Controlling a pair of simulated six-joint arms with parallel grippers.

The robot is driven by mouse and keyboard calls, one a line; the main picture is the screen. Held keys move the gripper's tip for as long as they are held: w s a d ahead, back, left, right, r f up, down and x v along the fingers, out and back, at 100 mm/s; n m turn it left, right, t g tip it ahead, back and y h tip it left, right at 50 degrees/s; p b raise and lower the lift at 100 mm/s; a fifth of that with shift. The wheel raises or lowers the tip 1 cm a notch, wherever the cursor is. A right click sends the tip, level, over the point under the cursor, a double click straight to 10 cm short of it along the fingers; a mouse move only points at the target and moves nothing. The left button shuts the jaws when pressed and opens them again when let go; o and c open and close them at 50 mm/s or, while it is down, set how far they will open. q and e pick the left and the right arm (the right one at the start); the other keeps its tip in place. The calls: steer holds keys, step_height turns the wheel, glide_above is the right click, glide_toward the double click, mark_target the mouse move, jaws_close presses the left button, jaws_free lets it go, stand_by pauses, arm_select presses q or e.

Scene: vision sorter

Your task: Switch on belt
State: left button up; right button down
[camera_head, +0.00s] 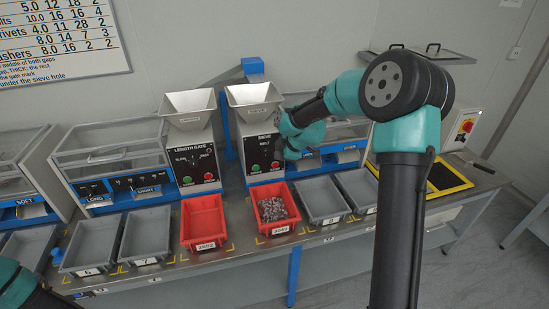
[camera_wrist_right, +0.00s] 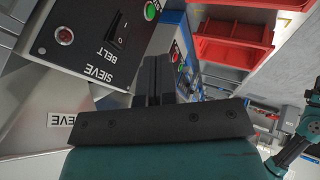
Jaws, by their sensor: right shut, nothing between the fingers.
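The sieve machine's black panel (camera_head: 263,156) faces me in the head view. In the right wrist view the panel appears upside down, with a black rocker switch (camera_wrist_right: 117,30) beside the word BELT. The rocker carries I and O marks; I cannot tell which side is pressed. My right gripper (camera_wrist_right: 155,66) is shut and empty, its black fingers beside the panel and apart from the rocker in the picture. In the head view my right wrist is at the panel's right edge, and the fingertips are hard to make out. My left gripper is out of view.
A red button (camera_wrist_right: 64,36) and a green button (camera_wrist_right: 151,11) flank the rocker. The length gate machine (camera_head: 195,160) stands to the left. An empty red bin (camera_head: 203,214) and a red bin of small parts (camera_head: 276,233) stand in front, with grey bins on both sides.

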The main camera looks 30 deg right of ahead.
steer(key=v, duration=0.3)
steer(key=shift+s, duration=0.3)
